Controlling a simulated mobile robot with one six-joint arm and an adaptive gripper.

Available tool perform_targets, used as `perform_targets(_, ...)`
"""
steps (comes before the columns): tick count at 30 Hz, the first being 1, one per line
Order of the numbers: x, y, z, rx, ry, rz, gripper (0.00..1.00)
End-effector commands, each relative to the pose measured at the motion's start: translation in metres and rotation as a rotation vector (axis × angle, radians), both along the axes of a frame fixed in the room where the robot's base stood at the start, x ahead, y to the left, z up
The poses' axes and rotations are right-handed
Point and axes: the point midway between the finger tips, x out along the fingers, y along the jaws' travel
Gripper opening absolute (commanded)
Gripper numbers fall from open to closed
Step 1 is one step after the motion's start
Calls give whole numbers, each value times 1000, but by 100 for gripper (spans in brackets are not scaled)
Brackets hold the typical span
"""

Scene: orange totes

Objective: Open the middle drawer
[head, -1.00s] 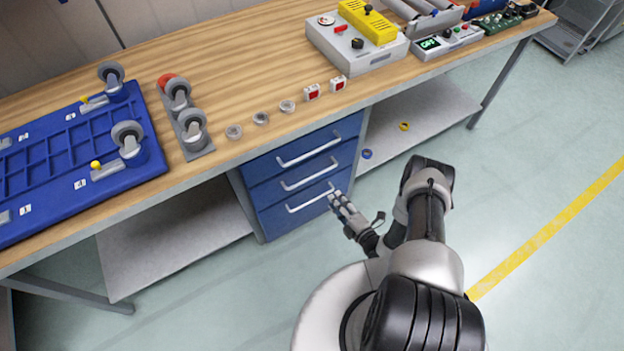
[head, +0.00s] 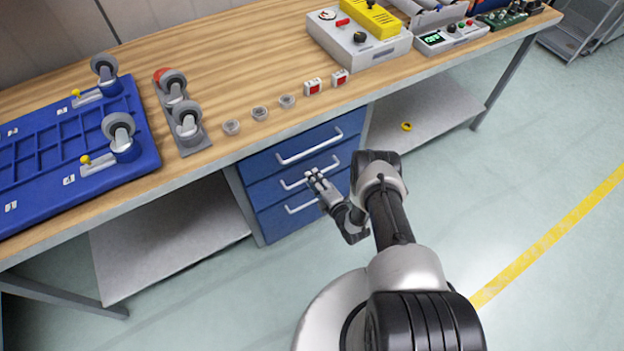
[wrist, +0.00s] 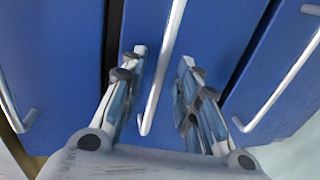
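The middle blue drawer (head: 265,192) is shut, between the top drawer (head: 262,164) and the bottom drawer (head: 277,226) under the workbench. Its silver bar handle (head: 290,184) is partly covered by my gripper (head: 314,173), which is at the handle's right part. In the wrist view, the middle drawer (wrist: 218,35) fills the centre, and its handle (wrist: 163,70) runs between the two fingers of my gripper (wrist: 164,54). The fingers are apart and open, one on each side of the handle in the picture. I cannot tell whether either finger touches it.
The wooden bench top (head: 220,85) overhangs the drawers. Grey shelves lie left (head: 165,240) and right (head: 430,110) of the drawer unit, with a yellow ring (head: 407,126) on the right one. The floor in front is clear.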

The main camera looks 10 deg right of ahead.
Motion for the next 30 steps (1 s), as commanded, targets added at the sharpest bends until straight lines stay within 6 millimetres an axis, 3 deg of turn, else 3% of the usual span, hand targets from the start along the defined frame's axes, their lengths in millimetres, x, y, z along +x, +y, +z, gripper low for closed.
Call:
perform_targets(6,19,6,-4,-1,-1,0,30)
perform_targets(15,21,6,-4,0,0,-1,30)
perform_targets(30,20,6,-4,0,0,-1,0)
